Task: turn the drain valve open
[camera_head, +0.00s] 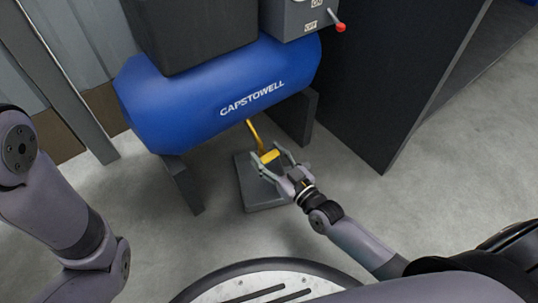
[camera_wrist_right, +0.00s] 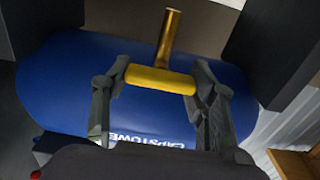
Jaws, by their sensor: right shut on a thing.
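The drain valve is a yellow handle (camera_head: 270,156) on a brass pipe (camera_head: 255,134) that comes down from under the blue tank (camera_head: 215,100). My right gripper (camera_head: 272,163) is shut on the yellow handle below the tank. In the right wrist view, the yellow handle (camera_wrist_right: 160,80) lies crosswise between the two fingers of my right gripper (camera_wrist_right: 160,84), and the brass pipe (camera_wrist_right: 169,38) meets it near its middle. My left arm shows at the left of the head view, but its gripper is out of view.
A grey tray (camera_head: 262,192) lies on the floor under the valve. Dark tank legs (camera_head: 184,186) stand on both sides of it. A control box (camera_head: 300,15) with a red-tipped lever sits above. A tall dark panel (camera_head: 385,80) stands at the right.

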